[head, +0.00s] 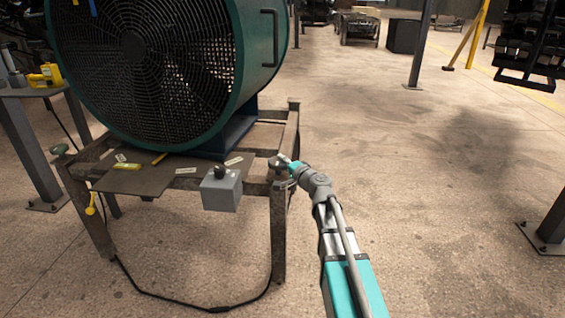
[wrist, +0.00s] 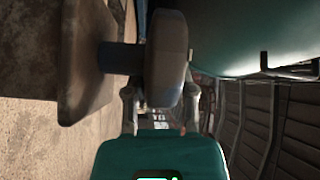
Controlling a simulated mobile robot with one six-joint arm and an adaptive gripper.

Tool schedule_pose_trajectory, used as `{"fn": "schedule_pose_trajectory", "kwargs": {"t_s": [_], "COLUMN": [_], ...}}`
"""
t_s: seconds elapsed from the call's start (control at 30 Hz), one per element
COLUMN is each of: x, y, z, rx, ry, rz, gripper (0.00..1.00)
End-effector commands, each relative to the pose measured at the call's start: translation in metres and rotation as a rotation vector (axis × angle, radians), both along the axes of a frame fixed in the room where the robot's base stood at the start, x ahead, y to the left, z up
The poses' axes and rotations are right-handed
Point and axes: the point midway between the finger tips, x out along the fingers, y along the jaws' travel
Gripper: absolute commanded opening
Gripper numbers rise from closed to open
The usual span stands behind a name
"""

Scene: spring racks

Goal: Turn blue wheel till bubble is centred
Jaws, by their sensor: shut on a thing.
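A dark wheel (wrist: 167,62) on a bluish shaft (wrist: 118,57) fills the middle of the wrist view. Its colour is hard to tell in the shade; it looks dark grey to blue. In the head view a small grey wheel (head: 277,163) sits at the near right corner of the fan's stand. My gripper (head: 287,166) reaches it from the right. In the wrist view my gripper (wrist: 162,100) has one finger on each side of the wheel, shut on it. I cannot make out a level bubble in either view.
A large green fan (head: 145,60) stands on the rusty metal stand (head: 280,220). A grey box with a black knob (head: 221,190) hangs at the stand's front. A green knob (head: 60,149) is on its left corner. A black cable (head: 190,302) lies below.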

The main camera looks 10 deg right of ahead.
Motion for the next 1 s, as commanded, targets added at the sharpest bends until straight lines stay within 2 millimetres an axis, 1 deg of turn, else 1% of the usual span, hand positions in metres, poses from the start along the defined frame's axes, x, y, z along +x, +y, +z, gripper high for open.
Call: {"fn": "schedule_pose_trajectory", "kwargs": {"t_s": [0.3, 0.67, 0.7, 0.77, 0.8, 0.87, 1.0], "x": [-0.0024, -0.0020, -0.0020, -0.0020, -0.0021, -0.0021, -0.0023], "y": [0.0004, -0.0003, -0.0003, -0.0003, -0.0003, -0.0003, -0.0002], "z": [-0.0002, -0.0003, -0.0003, -0.0003, -0.0002, -0.0002, -0.0001], "rx": [-0.003, -0.003, -0.003, -0.002, -0.002, -0.002, -0.001], "ry": [-0.001, -0.001, -0.001, 0.000, 0.000, 0.000, 0.000], "rz": [-0.129, -0.141, -0.141, -0.141, -0.141, -0.141, -0.141], "gripper": [0.00, 0.00, 0.39, 0.51, 0.58, 0.68, 0.68]}}
